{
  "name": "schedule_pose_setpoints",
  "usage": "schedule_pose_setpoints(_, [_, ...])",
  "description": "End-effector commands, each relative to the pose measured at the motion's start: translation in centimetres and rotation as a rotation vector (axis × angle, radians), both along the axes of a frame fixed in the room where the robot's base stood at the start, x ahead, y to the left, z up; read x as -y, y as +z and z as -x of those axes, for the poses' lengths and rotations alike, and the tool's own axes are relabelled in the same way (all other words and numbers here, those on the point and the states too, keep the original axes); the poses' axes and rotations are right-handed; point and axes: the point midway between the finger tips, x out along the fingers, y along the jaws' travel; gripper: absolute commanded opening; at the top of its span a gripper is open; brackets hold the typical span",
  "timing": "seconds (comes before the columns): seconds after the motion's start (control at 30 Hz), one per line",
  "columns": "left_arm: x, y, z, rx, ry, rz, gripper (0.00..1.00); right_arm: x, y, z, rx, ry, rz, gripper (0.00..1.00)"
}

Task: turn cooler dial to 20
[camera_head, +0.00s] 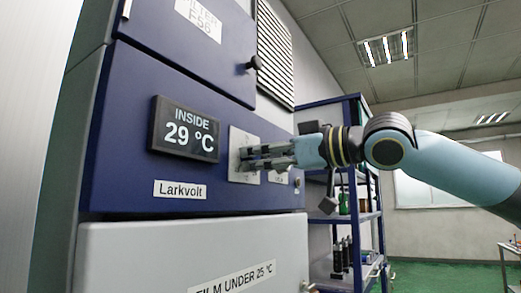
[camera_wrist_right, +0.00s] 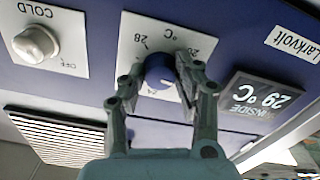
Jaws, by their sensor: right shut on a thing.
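The blue cooler dial (camera_wrist_right: 160,72) sits on a white plate (camera_wrist_right: 133,28) with printed numbers and °C, seen upside down in the right wrist view. A small light mark shows on the dial; I cannot read exactly which number it points at. My right gripper (camera_wrist_right: 158,76) is shut on the dial, one finger on each side. In the head view the right gripper (camera_head: 243,160) reaches in from the right and hides the dial on its plate (camera_head: 240,141). The display (camera_head: 184,130) reads INSIDE 29 °C. My left gripper is not in view.
A beige knob (camera_wrist_right: 36,44) on a plate marked COLD and OFF sits beside the dial plate. A Larkvolt label (camera_head: 180,190) is under the display. A blue shelf rack (camera_head: 345,220) with bottles stands to the right. A louvred vent (camera_head: 275,55) is above.

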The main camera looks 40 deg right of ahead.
Motion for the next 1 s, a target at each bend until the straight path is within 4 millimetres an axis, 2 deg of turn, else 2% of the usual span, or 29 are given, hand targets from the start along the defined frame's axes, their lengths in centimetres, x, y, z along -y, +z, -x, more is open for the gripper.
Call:
schedule_pose_setpoints(0.6, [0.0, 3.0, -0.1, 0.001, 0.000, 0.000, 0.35, 0.0, -0.1, 0.0, 0.212, 0.002, 0.536, 0.00])
schedule_pose_setpoints(1.0, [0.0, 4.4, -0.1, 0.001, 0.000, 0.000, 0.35, 0.1, -0.1, 0.0, 0.317, 0.003, 0.783, 0.00])
